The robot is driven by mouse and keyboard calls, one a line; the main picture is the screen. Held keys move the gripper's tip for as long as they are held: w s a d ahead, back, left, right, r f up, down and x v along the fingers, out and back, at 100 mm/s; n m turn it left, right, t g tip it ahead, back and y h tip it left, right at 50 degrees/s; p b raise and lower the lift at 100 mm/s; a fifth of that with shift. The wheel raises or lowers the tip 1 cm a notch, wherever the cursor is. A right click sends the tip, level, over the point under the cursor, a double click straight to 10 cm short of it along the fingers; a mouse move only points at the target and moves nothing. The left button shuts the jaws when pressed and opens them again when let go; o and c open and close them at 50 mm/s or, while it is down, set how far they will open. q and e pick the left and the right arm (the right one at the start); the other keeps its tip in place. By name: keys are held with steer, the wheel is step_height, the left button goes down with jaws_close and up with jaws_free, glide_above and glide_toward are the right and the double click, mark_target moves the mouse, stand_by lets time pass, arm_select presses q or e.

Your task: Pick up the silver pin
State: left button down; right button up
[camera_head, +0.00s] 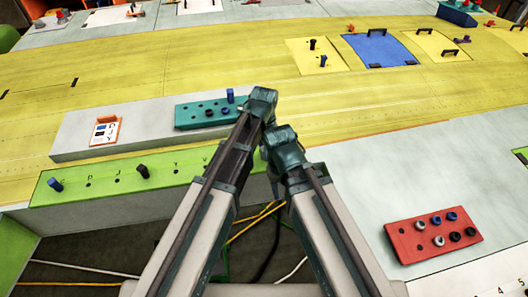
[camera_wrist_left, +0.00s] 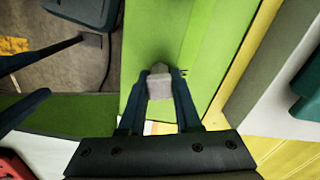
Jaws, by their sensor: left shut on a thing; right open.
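In the left wrist view a pale silver block-like piece, which looks like the silver pin (camera_wrist_left: 160,88), sits between the fingers of my left gripper (camera_wrist_left: 161,76). The fingers are shut on it, above the green strip. I cannot tell whether it is still seated or clear of the surface. In the head view the silver pin is hidden behind my left arm and wrist. My left gripper (camera_head: 263,98) reaches over the green strip (camera_head: 110,185) near the teal block. My right gripper (camera_head: 276,185) is lower, close beside it, open, with its fingertips mostly hidden.
The teal block (camera_head: 185,115) holds blue and dark pegs. A blue peg (camera_head: 55,184) and a black peg (camera_head: 143,171) stand on the green strip. Cables lie on the floor below.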

arm_select(q)
steer(key=shift+r, duration=0.15)
step_height(320, 180, up, 10)
steer(key=p, duration=1)
